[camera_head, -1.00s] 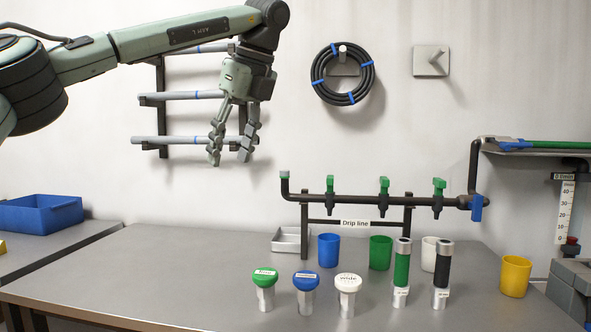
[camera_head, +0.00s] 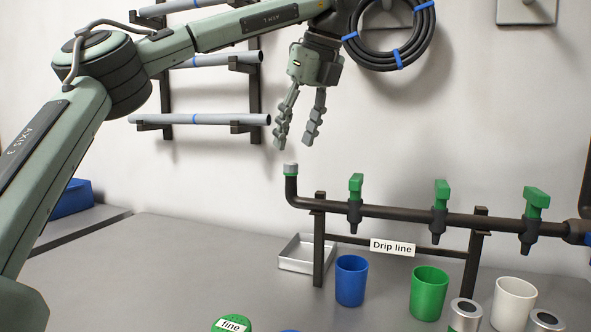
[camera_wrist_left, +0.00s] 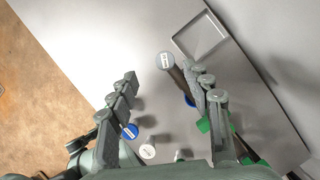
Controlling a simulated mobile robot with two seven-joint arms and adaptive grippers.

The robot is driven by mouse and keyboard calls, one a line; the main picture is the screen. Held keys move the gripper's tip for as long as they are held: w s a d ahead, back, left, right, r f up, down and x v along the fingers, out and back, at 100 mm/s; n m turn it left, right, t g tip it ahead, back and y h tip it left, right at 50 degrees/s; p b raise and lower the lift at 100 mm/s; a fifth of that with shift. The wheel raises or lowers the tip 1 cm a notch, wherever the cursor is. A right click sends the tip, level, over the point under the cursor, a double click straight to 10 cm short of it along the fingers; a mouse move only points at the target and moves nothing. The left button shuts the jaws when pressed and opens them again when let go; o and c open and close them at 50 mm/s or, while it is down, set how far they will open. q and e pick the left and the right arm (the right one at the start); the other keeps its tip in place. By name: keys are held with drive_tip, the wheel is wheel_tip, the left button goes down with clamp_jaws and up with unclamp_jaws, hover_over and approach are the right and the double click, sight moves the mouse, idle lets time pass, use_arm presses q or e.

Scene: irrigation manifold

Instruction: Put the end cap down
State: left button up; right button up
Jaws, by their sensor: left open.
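In the left wrist view the cap's labelled grey top (camera_wrist_left: 167,60) shows between and beyond the open fingers (camera_wrist_left: 166,78). A shallow metal tray (camera_head: 307,254) stands empty on the bench behind the pipe stand. It also shows in the left wrist view (camera_wrist_left: 200,38). My right gripper is not in view.
Green valves (camera_head: 355,187) stand along the pipe. A blue cup (camera_head: 351,281), a green cup (camera_head: 429,293) and a white cup (camera_head: 513,303) stand in front. A tube rack (camera_head: 251,95) and a hose coil (camera_head: 430,40) are on the wall. The bench left of the tray is clear.

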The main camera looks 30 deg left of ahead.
sight(291, 164)
use_arm(q)
drive_tip(key=x, duration=0.5)
drive_tip(key=shift+w+d, duration=0.15)
drive_tip(key=shift+w, duration=0.15)
drive_tip(key=shift+a+f+b, duration=0.2)
drive_tip(key=shift+f+b, duration=0.05)
drive_tip(key=shift+b, duration=0.05)
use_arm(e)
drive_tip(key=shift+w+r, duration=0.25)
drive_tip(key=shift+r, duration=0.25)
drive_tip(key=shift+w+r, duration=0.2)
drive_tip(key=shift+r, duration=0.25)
use_arm(q)
drive_tip(key=c, duration=0.9)
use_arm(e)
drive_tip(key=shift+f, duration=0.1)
